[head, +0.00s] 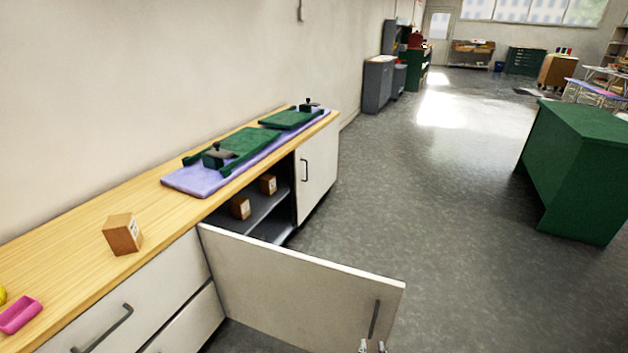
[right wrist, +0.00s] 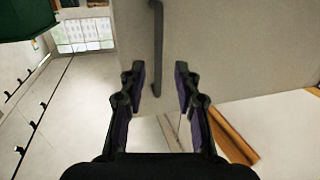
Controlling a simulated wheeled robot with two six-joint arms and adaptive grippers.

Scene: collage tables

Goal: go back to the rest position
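My right gripper (head: 373,346) shows only at its fingertips, at the bottom edge of the head view, by the handle (head: 374,319) of an open cabinet door (head: 290,285). My left gripper is in neither view.
A wooden counter (head: 75,231) runs along the wall. It bears a small brown box (head: 122,234), a pink tray (head: 20,315) and a purple mat (head: 190,180) with green boards. Brown boxes (head: 240,207) sit inside the cabinet. A green cabinet (head: 575,170) stands right; floor between is clear.

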